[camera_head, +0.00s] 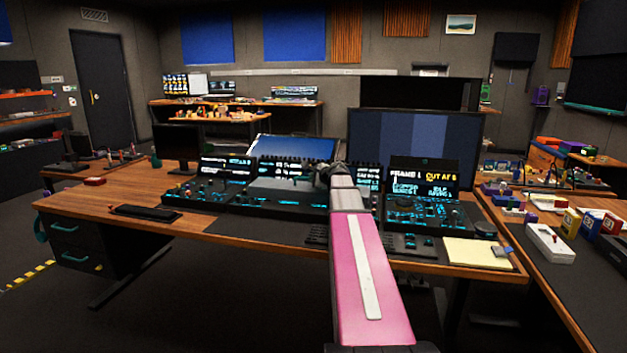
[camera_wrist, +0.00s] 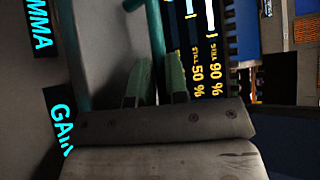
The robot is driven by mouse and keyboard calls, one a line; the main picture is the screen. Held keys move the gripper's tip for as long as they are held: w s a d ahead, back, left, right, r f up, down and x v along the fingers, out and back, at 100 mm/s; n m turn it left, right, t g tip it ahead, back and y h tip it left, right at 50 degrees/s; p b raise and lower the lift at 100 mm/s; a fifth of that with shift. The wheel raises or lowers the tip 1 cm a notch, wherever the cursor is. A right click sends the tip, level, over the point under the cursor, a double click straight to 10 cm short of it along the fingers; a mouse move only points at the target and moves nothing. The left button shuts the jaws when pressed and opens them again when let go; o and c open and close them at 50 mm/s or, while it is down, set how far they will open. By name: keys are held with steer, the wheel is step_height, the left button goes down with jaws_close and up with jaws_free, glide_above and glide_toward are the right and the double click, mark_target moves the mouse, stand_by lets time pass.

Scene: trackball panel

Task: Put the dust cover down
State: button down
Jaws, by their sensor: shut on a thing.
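The trackball panel (camera_head: 285,200) is in the middle of the desk, with lit cyan marks; part of it is behind my arm. My gripper (camera_head: 328,172) is above its right part. In the wrist view my gripper (camera_wrist: 157,85) has its green fingers shut on a teal bar (camera_wrist: 157,55), which looks like the dust cover's edge or handle. A grey surface (camera_wrist: 112,45) lies between this bar and a second teal bar. I cannot tell the cover's full outline or its tilt; the head view shows it poorly.
A lit screen with yellow text (camera_wrist: 205,60) is close beside my fingers in the wrist view. Other control panels (camera_head: 425,212) stand left and right on the desk (camera_head: 215,228). A large monitor (camera_head: 415,140) is behind. A yellow notepad (camera_head: 470,252) lies at the front right.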

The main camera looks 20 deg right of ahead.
steer(key=c, duration=1.1)
jaws_free()
steer(key=shift+r, duration=0.1)
steer(key=v, duration=1.2)
